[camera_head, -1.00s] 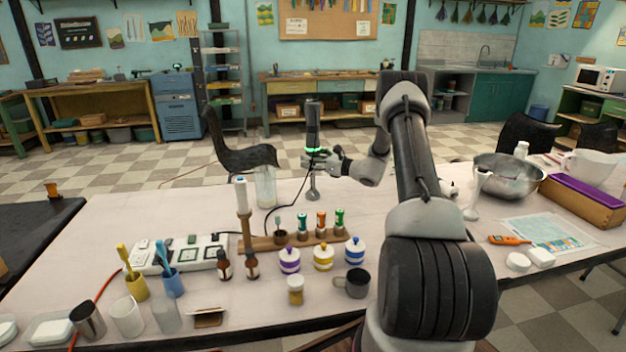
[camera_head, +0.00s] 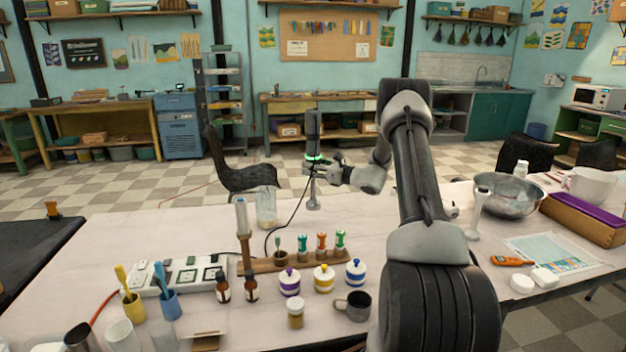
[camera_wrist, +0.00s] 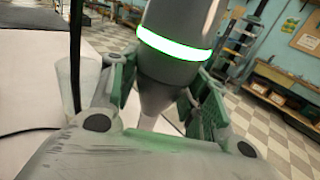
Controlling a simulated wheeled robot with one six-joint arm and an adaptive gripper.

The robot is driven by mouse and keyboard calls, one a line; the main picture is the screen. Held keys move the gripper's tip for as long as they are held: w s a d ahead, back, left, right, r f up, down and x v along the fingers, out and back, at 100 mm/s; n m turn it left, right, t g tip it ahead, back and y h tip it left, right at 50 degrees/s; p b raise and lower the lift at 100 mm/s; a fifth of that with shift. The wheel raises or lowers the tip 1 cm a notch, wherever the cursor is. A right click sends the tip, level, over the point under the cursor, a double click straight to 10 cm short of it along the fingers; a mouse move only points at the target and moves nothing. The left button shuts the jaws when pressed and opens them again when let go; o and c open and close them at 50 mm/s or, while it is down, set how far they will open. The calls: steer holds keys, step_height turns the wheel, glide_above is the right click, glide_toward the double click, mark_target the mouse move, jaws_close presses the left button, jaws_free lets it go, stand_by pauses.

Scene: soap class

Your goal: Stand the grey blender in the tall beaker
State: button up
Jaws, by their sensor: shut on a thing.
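The grey blender (camera_head: 313,128), a dark stick blender with a glowing green ring, is upright in my gripper (camera_head: 314,168). The fingers are shut around its narrowing neck below the ring; the wrist view also shows the blender (camera_wrist: 180,30) between the finger pads (camera_wrist: 155,95). Its pale foot hangs below the gripper, over the far part of the table, and looks clear of the top. The tall beaker (camera_head: 266,213), clear and upright, stands on the table left of the blender, apart from it. The beaker (camera_wrist: 91,78) also shows at left in the wrist view, partly behind the cord.
A black cord (camera_head: 291,215) runs from the blender down to the table. A wooden rack (camera_head: 262,266) with small bottles stands in front of the beaker. A black chair (camera_head: 240,178) is behind it. A white blender (camera_head: 475,213) and a metal bowl (camera_head: 508,205) are at right.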

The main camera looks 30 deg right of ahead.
mark_target(313, 147)
step_height(313, 147, up, 8)
steer(key=shift+f, duration=0.25)
